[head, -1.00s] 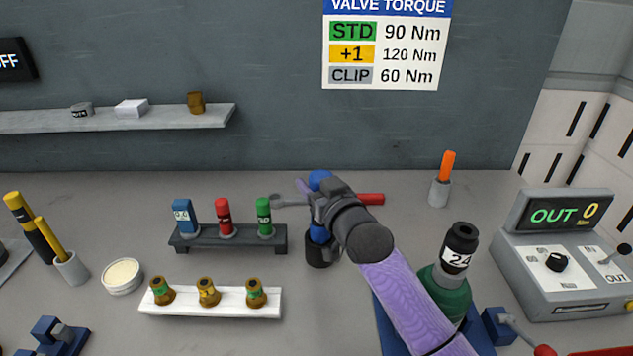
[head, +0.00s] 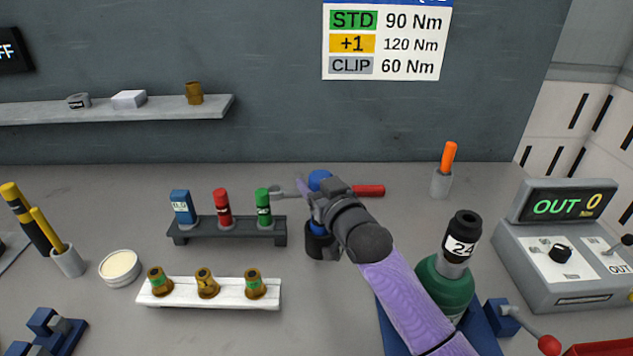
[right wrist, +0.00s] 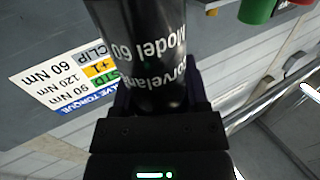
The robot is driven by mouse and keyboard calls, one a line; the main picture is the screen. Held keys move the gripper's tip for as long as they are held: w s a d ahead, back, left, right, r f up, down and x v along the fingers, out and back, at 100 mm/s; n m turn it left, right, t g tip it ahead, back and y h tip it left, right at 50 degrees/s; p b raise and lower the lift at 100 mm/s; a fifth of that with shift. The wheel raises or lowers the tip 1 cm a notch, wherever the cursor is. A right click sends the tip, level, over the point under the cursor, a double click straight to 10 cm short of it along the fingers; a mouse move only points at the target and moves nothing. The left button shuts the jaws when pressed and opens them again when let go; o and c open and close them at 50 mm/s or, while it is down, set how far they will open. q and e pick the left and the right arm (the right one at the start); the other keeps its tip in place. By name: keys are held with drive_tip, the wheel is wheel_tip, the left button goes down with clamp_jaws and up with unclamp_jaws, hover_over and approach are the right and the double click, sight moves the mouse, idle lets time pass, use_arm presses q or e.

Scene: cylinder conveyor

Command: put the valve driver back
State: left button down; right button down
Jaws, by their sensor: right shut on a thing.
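The valve driver looks to be the blue upright tool (head: 317,228) in my right gripper (head: 322,200). Its rounded blue top (head: 320,177) shows above the jaws. A short blue length shows below them, with its lower end in the mouth of a black cup (head: 320,247). The gripper is shut on it above the cup and hides its middle. How deep it sits is hidden. In the right wrist view a black cylinder with white lettering (right wrist: 145,50) fills the upper middle; I cannot tell whether it belongs to the tool. My left gripper is not in view.
A dark rack (head: 250,237) with blue, red and green pieces stands left of the cup. A white block (head: 210,292) with brass fittings is nearer. A red-handled tool (head: 368,190) lies behind my gripper. A green bottle (head: 445,290) and a torque tester (head: 570,265) stand right.

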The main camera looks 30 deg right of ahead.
sight(316, 171)
drive_tip(key=shift+f, duration=0.35)
drive_tip(key=shift+c, duration=0.5)
unclamp_jaws()
drive_tip(key=shift+o, duration=0.4)
wheel_tip(316, 171, up, 4)
drive_tip(key=p, duration=0.4)
wheel_tip(316, 171, up, 2)
drive_tip(key=shift+r+p, duration=0.15)
drive_tip(key=shift+p, duration=1)
drive_tip(key=shift+f, duration=0.2)
